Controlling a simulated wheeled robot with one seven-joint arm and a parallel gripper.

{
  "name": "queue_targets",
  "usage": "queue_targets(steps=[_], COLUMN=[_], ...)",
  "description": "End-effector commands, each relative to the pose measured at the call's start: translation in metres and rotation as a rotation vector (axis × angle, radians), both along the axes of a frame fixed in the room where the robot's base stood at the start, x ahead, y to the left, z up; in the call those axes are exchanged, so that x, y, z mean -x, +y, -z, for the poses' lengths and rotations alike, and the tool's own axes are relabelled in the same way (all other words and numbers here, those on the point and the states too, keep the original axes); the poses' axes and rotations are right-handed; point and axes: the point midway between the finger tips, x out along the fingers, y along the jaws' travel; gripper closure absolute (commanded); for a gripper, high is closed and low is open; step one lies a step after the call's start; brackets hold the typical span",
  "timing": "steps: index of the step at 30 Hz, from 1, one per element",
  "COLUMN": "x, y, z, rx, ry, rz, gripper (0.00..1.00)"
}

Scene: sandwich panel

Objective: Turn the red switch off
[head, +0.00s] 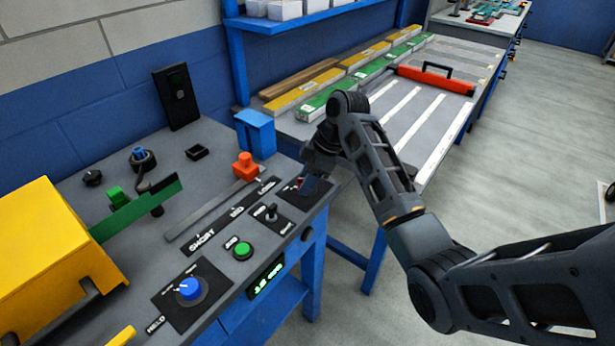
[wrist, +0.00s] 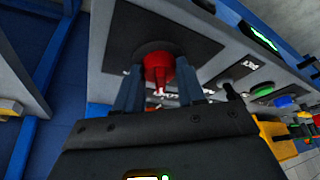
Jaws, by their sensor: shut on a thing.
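The red switch (wrist: 158,68) is a red knob on a dark plate, seen in the wrist view between the two fingers of my gripper (wrist: 157,90). The fingers are shut on the knob from both sides. A white pointer mark shows on the knob, but the plate's lettering beside it is too small and covered to read. In the head view my gripper (head: 312,178) is at the right end of the panel, over the dark plate (head: 300,192). The wrist hides most of the red switch there.
The grey panel also carries a black toggle (head: 271,212), a green button (head: 243,250), a blue knob (head: 190,288) and an orange slider handle (head: 245,166). A yellow machine (head: 50,265) stands at the left. A bench with strips (head: 440,110) lies behind my arm.

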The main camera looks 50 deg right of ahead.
Motion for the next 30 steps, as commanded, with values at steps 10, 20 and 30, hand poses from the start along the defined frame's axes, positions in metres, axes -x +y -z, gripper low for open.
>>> queue_targets(steps=[10,20,30], x=[-0.0002,-0.0003,-0.0004], y=[-0.0006,-0.0007,-0.0006], z=[0.0004,0.0006,0.0006], rx=[-0.001,0.000,0.000], ry=[0.002,0.001,0.001], rz=[-0.133,-0.154,-0.154], gripper=[0.91,0.91,0.48])
